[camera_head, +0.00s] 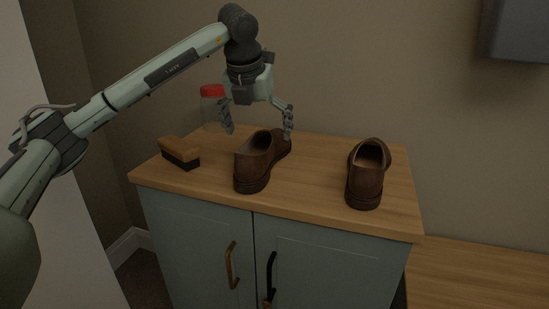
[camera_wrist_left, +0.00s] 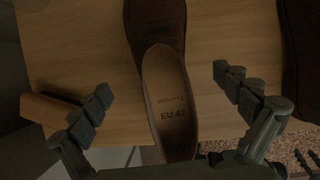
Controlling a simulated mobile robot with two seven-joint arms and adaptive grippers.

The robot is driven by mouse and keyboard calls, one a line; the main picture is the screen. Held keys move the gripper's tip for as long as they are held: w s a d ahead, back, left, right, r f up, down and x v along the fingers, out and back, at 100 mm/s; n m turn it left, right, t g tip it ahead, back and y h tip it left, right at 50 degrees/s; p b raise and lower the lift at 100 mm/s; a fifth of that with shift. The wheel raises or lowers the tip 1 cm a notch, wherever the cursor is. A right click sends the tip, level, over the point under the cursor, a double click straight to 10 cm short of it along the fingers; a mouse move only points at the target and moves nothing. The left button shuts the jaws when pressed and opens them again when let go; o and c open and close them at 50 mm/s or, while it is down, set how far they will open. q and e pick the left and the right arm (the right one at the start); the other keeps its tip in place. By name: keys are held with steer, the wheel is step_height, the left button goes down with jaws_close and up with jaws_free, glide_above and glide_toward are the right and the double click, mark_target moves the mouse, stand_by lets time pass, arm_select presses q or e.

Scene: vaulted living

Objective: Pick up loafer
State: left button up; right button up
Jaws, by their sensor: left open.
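A brown loafer (camera_head: 252,172) sits on the wooden cabinet top, its heel toward the front edge. My left gripper (camera_head: 258,132) is open above it, with one finger on each side. In the left wrist view the loafer (camera_wrist_left: 172,140) lies between the two spread fingers, and its pale insole reads EU 42. The fingers look apart from the shoe there. A second brown loafer (camera_head: 364,188) stands to the right, and a dark part of it shows at the wrist view's right edge.
A wooden brush (camera_head: 180,152) with dark bristles lies on the left of the top. A clear jar with a red lid (camera_head: 212,91) stands behind, partly hidden by my gripper. Bare wood separates the loafers. A wall is behind the cabinet (camera_head: 190,230).

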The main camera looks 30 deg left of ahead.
arm_select(q)
steer(key=x, duration=0.6)
steer(key=shift+r, duration=0.1)
steer(key=c, duration=1.6)
